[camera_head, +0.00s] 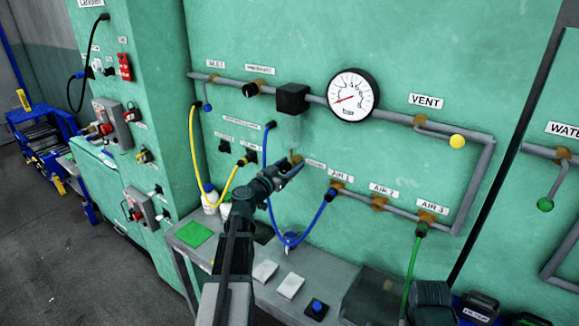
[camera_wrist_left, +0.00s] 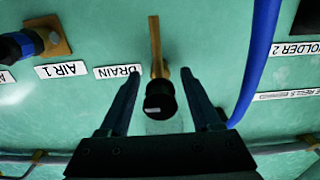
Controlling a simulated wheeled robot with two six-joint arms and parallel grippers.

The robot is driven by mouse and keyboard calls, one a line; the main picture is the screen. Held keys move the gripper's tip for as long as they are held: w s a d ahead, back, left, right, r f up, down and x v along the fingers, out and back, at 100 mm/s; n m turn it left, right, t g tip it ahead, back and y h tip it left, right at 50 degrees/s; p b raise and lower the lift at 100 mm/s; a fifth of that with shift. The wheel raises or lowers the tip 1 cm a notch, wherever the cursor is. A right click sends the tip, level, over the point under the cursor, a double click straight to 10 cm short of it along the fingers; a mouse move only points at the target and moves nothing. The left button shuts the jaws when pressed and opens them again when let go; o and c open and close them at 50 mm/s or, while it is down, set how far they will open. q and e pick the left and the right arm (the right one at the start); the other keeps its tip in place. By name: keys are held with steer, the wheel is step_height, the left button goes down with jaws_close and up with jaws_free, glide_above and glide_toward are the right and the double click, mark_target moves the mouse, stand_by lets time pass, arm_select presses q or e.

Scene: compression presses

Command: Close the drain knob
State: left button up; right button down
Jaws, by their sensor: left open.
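The drain knob shows in the left wrist view as a black round knob (camera_wrist_left: 160,102) with a brass stem (camera_wrist_left: 157,45) against the green panel, beside the DRAIN label (camera_wrist_left: 117,72); labels there appear upside down. My left gripper (camera_wrist_left: 160,77) is open, with one finger on each side of the knob and visible gaps between. I cannot tell whether the knob is fully at finger depth. In the head view my left gripper (camera_head: 291,172) reaches up to the panel below the black box, and mostly hides the knob; a bit of brass (camera_head: 296,157) shows above it. My right gripper is not in view.
A blue hose (camera_head: 318,222) hangs from AIR 1 just right of the gripper, and passes close to a finger in the wrist view (camera_wrist_left: 258,60). A yellow hose (camera_head: 197,150) is on the left. A grey bench (camera_head: 262,290) stands below. The gauge (camera_head: 352,95) is above.

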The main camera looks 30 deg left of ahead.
arm_select(q)
jaws_close()
stand_by(0.3)
stand_by(0.3)
steer(key=shift+d+r+n, duration=0.1)
steer(key=shift+n, duration=8.7)
